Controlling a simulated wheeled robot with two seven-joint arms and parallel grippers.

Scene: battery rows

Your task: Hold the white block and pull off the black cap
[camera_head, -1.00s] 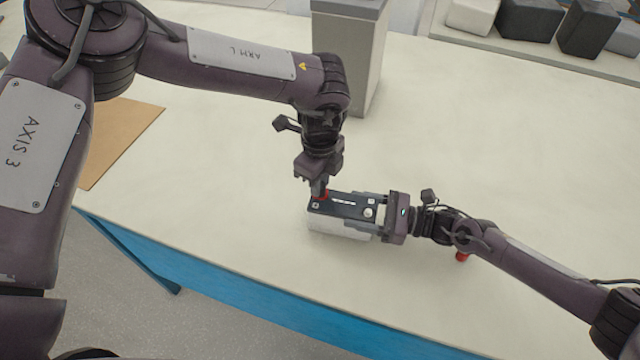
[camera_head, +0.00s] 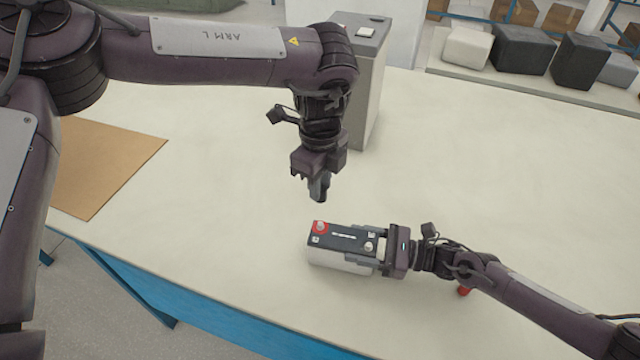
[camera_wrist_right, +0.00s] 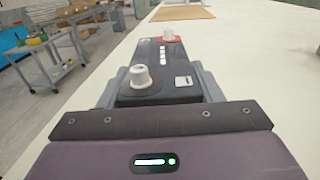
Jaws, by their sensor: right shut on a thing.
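The white block (camera_head: 338,261) is a battery-like box with a white body and a black top (camera_head: 345,238). It stands on the table near the front edge. On the top are a pale post in a red ring (camera_head: 320,227) at the left and a pale post (camera_head: 368,246) at the right. My right gripper (camera_head: 380,250) is shut on the block's right end. In the right wrist view its fingers flank the block (camera_wrist_right: 160,90). My left gripper (camera_head: 318,192) is above the red ring, apart from it. Its dark fingertips look close together; I cannot make out a black cap between them.
A small red thing (camera_head: 464,291) lies on the table, partly behind my right arm. A tall grey box (camera_head: 368,85) stands behind my left gripper. A brown board (camera_head: 100,165) lies at the left. Dark and pale blocks (camera_head: 525,50) sit at the back right. The middle right is clear.

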